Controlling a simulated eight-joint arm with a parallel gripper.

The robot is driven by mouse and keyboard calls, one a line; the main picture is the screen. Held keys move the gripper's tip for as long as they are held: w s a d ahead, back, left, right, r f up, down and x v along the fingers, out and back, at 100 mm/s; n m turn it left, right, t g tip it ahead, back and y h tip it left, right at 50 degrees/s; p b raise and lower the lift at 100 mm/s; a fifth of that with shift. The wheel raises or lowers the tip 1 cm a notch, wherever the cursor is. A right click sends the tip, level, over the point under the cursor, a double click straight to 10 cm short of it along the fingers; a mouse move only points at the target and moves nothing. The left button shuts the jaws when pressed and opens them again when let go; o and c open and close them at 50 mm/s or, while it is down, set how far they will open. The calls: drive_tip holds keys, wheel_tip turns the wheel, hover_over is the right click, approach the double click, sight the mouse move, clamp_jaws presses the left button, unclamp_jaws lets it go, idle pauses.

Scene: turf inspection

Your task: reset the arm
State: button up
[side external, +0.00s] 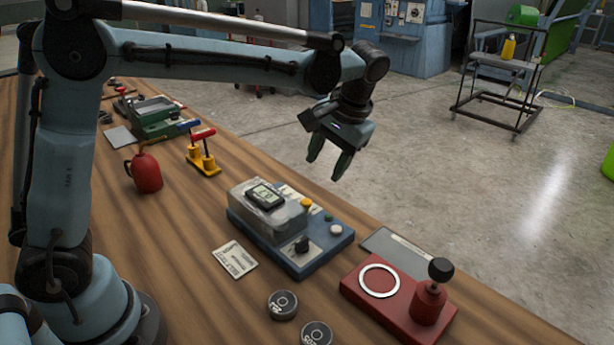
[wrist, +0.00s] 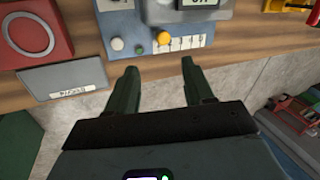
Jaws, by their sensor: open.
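My gripper (side external: 328,160) hangs from my outstretched arm, fingers pointing down, above and beyond the far edge of the wooden table. Its two green fingers are apart with nothing between them. In the wrist view my gripper (wrist: 160,85) is also open and empty, with the table edge and grey floor beyond the fingers. The blue device (side external: 325,243) with a grey block and a small digital display (side external: 265,196) sits on the table near the gripper, not touching it. The device's blue panel (wrist: 140,22) with an orange knob (wrist: 163,38) shows ahead of the fingers.
A red base (side external: 360,298) with a white ring and black-knobbed post stands at the front right, beside a grey plate (side external: 398,246). A red can (side external: 146,174), a yellow stand (side external: 204,165) and a green vise-like tool (side external: 160,122) stand farther left.

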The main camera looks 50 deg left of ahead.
drive_tip(key=s+a+f+m+t+h, duration=0.1)
drive_tip(key=s+a+t+h, duration=0.1)
drive_tip(key=s+t, duration=0.2)
drive_tip(key=s+a+f+t+h, duration=0.1)
drive_tip(key=s+a+t, duration=0.1)
drive_tip(key=s, duration=0.7)
drive_tip(key=shift+s+m+t+h, duration=0.35)
drive_tip(key=shift+m+t+h, duration=0.05)
drive_tip(key=shift+t, duration=0.5)
drive_tip(key=shift+a, duration=0.1)
idle(1.0)
